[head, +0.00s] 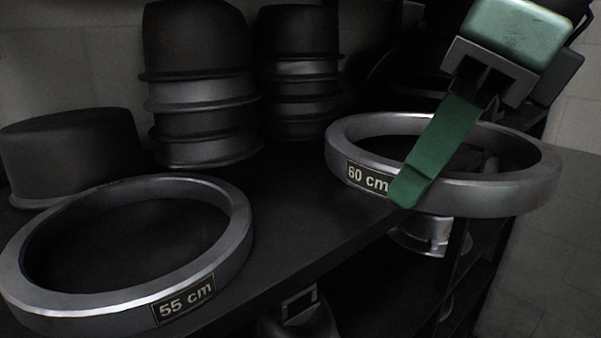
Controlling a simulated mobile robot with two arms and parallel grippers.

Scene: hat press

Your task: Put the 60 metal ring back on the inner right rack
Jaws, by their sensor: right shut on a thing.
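The 60 cm metal ring (480,199) is a wide grey band with a "60 cm" label on its front left. It is at the right, by the right end of the dark shelf, and its front side reaches out past the shelf's front edge. I cannot tell whether it rests on the shelf or is held just above it. My right gripper (408,186), with green fingers, comes down from the upper right and is shut on the ring's front wall beside the label. One finger shows outside the wall; the other is hidden. My left gripper is not in view.
A 55 cm metal ring (236,250) lies on the dark shelf (290,205) at the front left. Behind stand a dark hat block (70,155) and two stacks of dark, flanged blocks (205,95) (300,65). Metal parts (425,240) show on lower shelves.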

